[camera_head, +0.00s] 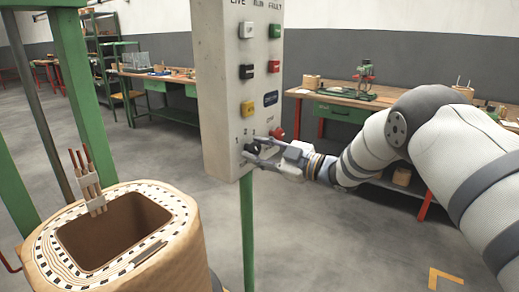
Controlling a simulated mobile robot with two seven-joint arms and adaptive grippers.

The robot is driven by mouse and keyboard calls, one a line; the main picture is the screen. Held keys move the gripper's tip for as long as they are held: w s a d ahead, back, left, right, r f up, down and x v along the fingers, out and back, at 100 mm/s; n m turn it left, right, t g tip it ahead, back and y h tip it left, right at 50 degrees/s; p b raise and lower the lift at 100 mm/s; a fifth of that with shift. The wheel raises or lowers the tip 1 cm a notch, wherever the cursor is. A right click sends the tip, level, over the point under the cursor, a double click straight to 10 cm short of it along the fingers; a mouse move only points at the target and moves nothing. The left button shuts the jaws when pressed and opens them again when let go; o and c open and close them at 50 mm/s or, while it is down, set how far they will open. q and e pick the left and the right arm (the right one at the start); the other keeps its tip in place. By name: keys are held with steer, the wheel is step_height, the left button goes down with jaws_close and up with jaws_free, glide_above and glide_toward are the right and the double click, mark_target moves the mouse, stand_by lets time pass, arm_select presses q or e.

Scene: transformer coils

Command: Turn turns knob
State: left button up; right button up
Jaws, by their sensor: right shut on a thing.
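The turns knob (249,151) is a small dark knob low on the light grey control panel (215,95), by the marks 1 and 2. My right gripper (257,154) reaches in from the right and is shut on the knob, whose outline is partly hidden by the fingers. The panel face carries white, green, black, red and yellow buttons and a dark blue display above the knob. A red round button (277,133) sits just above my right gripper. My left gripper is not in view.
A large tan coil (175,255) with a rectangular opening stands at the lower left, beside green posts (78,75). A green leg (248,235) stands under the panel. Workbenches (335,97) line the back. The grey floor at centre right is clear.

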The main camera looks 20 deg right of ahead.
steer(key=shift+f+n, duration=0.15)
steer(key=shift+n, duration=0.45)
steer(key=o, duration=1.1)
steer(key=shift+o, duration=0.2)
steer(key=v, duration=1.2)
